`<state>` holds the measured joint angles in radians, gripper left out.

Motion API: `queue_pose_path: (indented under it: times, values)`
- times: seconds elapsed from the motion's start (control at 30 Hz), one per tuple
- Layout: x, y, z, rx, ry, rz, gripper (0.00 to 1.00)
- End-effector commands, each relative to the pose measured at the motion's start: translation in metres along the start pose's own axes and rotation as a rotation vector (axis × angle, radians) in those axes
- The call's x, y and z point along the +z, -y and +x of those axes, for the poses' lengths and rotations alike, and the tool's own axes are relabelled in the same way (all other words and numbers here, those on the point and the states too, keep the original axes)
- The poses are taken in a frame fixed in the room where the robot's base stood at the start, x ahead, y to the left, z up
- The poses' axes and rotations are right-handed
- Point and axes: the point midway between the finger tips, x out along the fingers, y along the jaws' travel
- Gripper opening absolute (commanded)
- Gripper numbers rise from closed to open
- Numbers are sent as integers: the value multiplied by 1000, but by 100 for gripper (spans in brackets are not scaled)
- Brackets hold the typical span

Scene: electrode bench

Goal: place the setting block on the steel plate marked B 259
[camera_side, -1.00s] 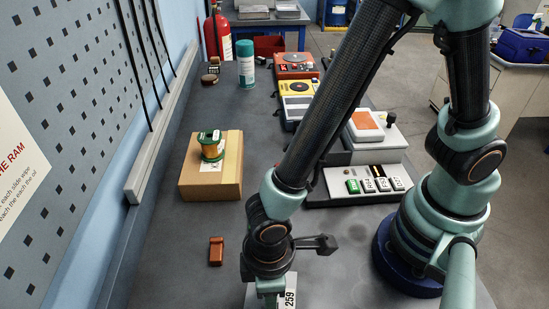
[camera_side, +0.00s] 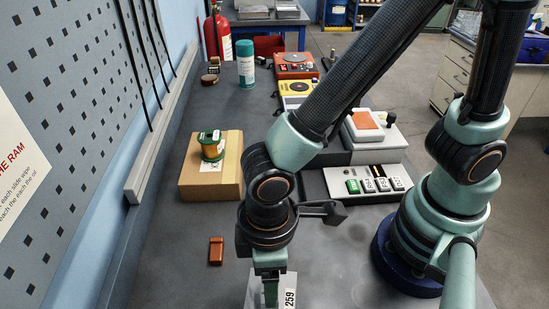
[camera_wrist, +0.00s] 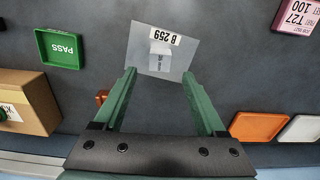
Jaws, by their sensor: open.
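The steel plate marked B 259 (camera_wrist: 179,64) is a light grey sheet lying on the dark bench in the wrist view. In the side view the plate (camera_side: 257,284) shows partly behind my gripper, at the bottom edge. A small pale block with dark lettering (camera_wrist: 160,58), apparently the setting block, sits on the plate near its middle, below the label. My gripper (camera_wrist: 158,75) is open, its two green fingers spread wide, with nothing held between them. In the side view my gripper (camera_side: 270,290) is above the plate and hides the block.
A small red-brown block (camera_side: 216,251) lies on the bench left of my gripper. A cardboard box (camera_side: 192,181) with a green spool stands behind it.

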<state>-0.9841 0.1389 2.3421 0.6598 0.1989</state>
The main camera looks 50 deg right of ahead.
Motion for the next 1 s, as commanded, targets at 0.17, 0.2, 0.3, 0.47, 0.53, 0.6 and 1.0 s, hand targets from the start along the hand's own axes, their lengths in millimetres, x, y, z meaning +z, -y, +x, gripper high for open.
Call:
queue_pose_path:
  times: [0.17,0.2,0.3,0.47,0.53,0.6,1.0]
  values:
    - [-1,0,-30,-1,-5,0,73]
    - [-1,0,-35,-1,-6,0,73]
    - [-1,0,-44,-1,-3,0,73]
    - [-2,-8,-55,-3,-14,24,73]
    - [-5,-24,-64,-6,-40,67,73]
    - [-7,-50,-76,-8,-84,134,73]
    - [54,-222,-153,109,-386,622,73]
